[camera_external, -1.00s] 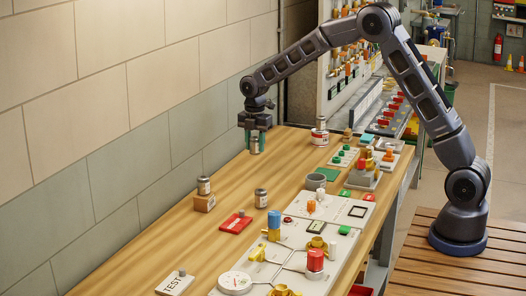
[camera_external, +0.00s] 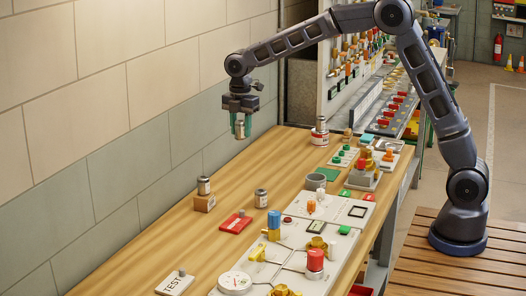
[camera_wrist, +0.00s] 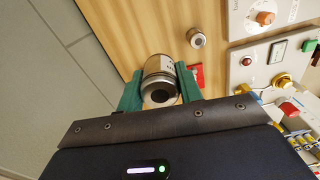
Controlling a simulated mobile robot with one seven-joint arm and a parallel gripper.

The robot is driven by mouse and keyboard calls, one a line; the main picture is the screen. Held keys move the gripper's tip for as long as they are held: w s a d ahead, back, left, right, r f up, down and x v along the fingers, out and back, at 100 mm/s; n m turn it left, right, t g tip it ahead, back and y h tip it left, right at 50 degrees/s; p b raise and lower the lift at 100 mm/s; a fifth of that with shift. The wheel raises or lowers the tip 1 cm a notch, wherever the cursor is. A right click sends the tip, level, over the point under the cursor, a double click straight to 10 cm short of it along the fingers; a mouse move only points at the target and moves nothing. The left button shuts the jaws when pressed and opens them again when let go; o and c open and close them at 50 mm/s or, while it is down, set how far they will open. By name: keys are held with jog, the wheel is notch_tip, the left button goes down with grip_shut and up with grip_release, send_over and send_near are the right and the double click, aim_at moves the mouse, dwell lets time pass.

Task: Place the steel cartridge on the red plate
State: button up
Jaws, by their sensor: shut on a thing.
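My gripper (camera_external: 240,124) is shut on a steel cartridge (camera_external: 240,131), a small grey cylinder with a pale label, held above the far left part of the wooden table. In the wrist view the cartridge (camera_wrist: 159,72) sits between my green fingers (camera_wrist: 159,90), its dark round end towards the camera. The red plate (camera_external: 236,223) lies flat on the table, nearer the camera than my gripper, with a small grey knob at its edge. In the wrist view the red plate (camera_wrist: 198,72) is partly hidden behind the right finger.
A TEST plate (camera_external: 175,283) lies in front. Panels with knobs (camera_external: 316,256) fill the right side; a wall borders the left.

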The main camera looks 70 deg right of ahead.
send_over(236, 222)
jog(key=shift+m, duration=0.3)
notch_tip(236, 222, down, 19)
jog(key=shift+f, duration=0.1)
jog(key=shift+f, duration=0.1)
jog(key=o, duration=1.2)
jog(key=shift+c, duration=0.2)
